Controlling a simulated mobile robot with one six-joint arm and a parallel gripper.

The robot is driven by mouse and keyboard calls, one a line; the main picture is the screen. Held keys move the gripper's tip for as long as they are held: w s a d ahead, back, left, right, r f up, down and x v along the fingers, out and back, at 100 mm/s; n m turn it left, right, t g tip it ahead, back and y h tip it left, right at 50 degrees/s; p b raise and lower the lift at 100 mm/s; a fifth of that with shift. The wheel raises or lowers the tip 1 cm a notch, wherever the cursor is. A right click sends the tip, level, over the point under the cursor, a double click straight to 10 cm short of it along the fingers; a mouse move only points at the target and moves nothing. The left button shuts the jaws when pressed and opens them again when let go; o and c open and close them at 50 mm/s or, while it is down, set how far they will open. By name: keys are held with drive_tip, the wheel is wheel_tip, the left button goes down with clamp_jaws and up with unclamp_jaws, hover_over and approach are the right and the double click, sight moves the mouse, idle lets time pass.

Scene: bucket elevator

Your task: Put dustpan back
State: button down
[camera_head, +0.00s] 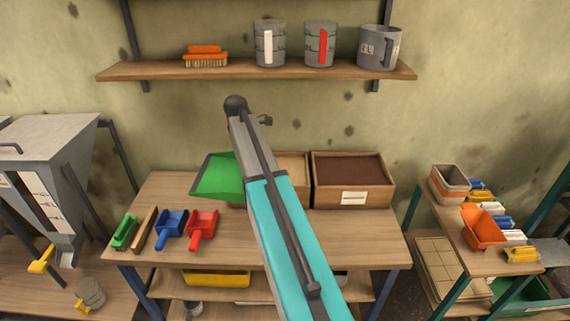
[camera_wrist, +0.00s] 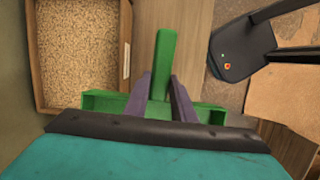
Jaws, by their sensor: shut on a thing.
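The green dustpan (camera_head: 217,176) is raised at the back left of the wooden bench (camera_head: 240,232), in the head view. In the wrist view its green handle (camera_wrist: 165,55) rises between the purple-grey fingers of my gripper (camera_wrist: 162,85). The gripper is shut on the dustpan. Its wider green part (camera_wrist: 104,103) shows on both sides below the fingers. In the head view my arm hides the gripper and part of the dustpan. I cannot tell exactly how far the pan is above the bench.
A grain box (camera_head: 292,166) and a dark-filled box (camera_head: 350,180) stand at the bench's back. A green brush (camera_head: 125,233), wooden piece (camera_head: 144,230), blue scoop (camera_head: 171,226) and red scoop (camera_head: 202,226) lie front left. The wall shelf (camera_head: 225,71) holds an orange brush and jugs. The bench's front right is clear.

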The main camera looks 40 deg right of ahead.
sight(228, 185)
drive_tip(key=a, duration=0.8)
drive_tip(key=a+b, duration=0.1)
drive_tip(key=a, duration=0.3)
drive_tip(key=shift+a+f, duration=0.1)
drive_tip(key=shift+f, duration=0.25)
drive_tip(key=s+a+f+b, duration=0.3)
drive_tip(key=a+f+b, duration=0.9)
drive_tip(key=a, duration=0.2)
drive_tip(key=shift+n, duration=0.4)
drive_tip(key=shift+r, duration=0.1)
